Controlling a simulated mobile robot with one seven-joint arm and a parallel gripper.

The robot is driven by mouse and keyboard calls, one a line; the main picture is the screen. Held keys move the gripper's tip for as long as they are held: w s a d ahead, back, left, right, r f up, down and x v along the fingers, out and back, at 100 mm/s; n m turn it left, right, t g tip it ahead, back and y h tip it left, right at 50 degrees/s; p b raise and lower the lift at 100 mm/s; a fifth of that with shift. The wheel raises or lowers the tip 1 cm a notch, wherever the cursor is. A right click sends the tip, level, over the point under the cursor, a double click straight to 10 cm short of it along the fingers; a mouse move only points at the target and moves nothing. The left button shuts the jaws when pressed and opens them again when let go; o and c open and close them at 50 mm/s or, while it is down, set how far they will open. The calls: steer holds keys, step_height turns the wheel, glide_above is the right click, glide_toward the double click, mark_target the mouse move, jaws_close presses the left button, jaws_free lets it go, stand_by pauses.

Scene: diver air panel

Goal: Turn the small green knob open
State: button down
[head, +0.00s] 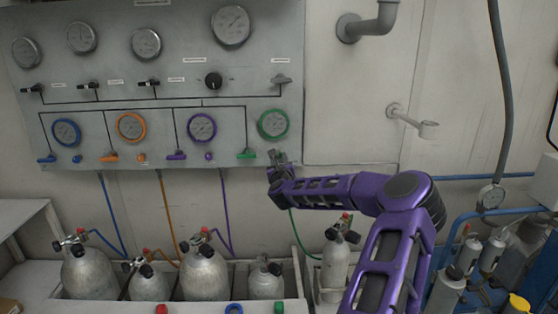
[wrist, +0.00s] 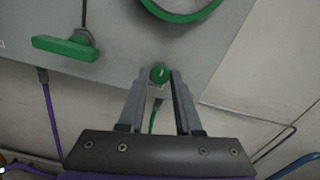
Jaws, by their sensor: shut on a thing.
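The small green knob (wrist: 159,74) sits low on the panel, below the green-rimmed gauge, in the wrist view. My gripper (wrist: 160,82) has its two fingers on either side of the knob and is shut on it. In the head view my gripper (head: 278,164) is at the panel's lower right edge and hides the knob. The green lever handle (wrist: 65,48) is to the left of the knob and lies roughly level; it also shows in the head view (head: 246,155).
The green-rimmed gauge (head: 273,124) is just above my gripper. Purple (head: 176,155), orange (head: 108,158) and blue (head: 46,159) levers are further left on the panel (head: 150,100). Several grey cylinders (head: 203,272) stand below.

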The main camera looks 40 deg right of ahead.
steer(key=n+b, duration=1.1)
steer(key=n, duration=0.4)
steer(key=shift+r, duration=0.1)
steer(key=n, duration=1.3)
steer(key=shift+n, duration=1.9)
